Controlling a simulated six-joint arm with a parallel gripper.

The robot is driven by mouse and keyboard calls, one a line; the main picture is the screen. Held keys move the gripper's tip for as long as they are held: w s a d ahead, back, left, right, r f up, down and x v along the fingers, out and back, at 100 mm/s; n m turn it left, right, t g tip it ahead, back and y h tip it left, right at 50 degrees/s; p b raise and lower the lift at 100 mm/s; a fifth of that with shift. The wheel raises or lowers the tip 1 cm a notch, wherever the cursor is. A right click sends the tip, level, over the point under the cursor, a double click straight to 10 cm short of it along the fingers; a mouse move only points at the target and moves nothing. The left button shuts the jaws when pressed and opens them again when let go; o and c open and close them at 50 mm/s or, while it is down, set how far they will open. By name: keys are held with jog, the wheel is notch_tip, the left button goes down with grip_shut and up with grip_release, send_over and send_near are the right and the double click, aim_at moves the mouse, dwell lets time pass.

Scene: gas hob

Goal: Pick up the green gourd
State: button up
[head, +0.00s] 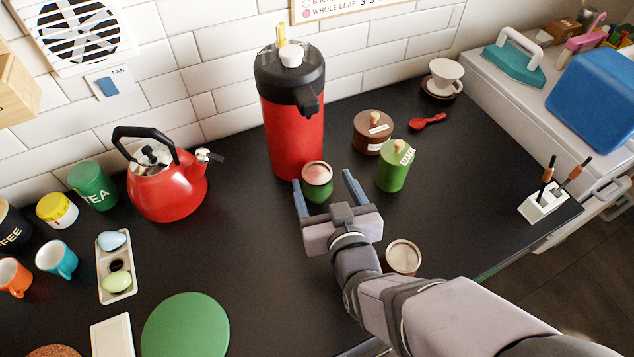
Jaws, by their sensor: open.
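The green gourd (317,192) looks like a small round cup with a pale rim and a reddish inside. It stands upright on the black counter, just in front of the red airpot. My gripper (322,178) is open, with one blue-grey finger to the left of the gourd and the other to its right. A gap shows between the gourd and the right finger; contact at the left finger is hard to tell. The gourd's lower front is close to the gripper's palm.
The tall red airpot (292,125) stands right behind the gourd. A green canister (393,175) and a brown lidded pot (371,138) are to the right. A small round jar (403,257) sits beside my arm. A red kettle (168,190) is left, with clear counter between.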

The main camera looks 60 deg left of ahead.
aim_at(317, 175)
jog(key=shift+p+x, duration=0.35)
jog(key=shift+x, duration=1.9)
jog(key=shift+s+f, duration=0.15)
jog(key=c, duration=1.3)
